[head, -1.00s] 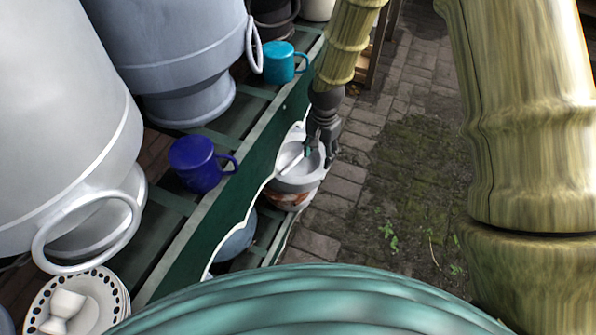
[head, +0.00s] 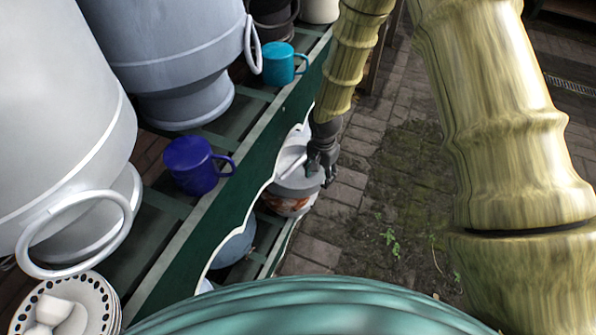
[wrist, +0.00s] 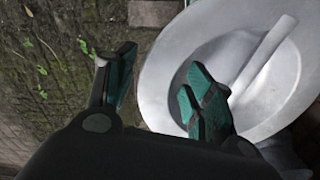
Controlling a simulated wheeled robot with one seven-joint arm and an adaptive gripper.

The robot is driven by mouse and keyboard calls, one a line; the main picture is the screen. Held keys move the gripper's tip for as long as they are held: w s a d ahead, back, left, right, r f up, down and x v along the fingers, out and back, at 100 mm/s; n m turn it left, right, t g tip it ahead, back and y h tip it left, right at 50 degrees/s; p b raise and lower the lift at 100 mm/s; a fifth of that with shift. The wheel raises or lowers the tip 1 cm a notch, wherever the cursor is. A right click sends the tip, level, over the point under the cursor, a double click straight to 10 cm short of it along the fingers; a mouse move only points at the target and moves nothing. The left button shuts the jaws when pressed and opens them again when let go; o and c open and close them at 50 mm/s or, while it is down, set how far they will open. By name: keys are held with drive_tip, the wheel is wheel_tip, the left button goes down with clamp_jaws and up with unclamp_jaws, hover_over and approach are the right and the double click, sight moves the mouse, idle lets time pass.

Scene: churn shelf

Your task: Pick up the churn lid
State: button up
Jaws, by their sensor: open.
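The churn lid (head: 297,180) is a pale grey round disc, dished, with a straight bar across it. In the head view it rests on top of a container with a reddish-patterned side, beside the green shelf. It fills the right of the wrist view (wrist: 163,100). My gripper (head: 325,168) is at the lid's right edge in the head view. In the wrist view my gripper (wrist: 160,84) is open and empty. One finger overlaps the lid's inside and the other is over the ground outside its rim. Whether either finger touches the lid is unclear.
The green shelf (head: 262,142) with a wavy white edge runs close along the lid's left. A blue mug (head: 190,168), a teal mug (head: 278,64), large grey churns (head: 170,50) and plates (head: 100,308) stand on it. Open brick paving (head: 345,195) lies to the right.

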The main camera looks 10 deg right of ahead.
drive_tip(key=shift+f, duration=0.45)
clamp_jaws()
drive_tip(key=shift+r, duration=0.1)
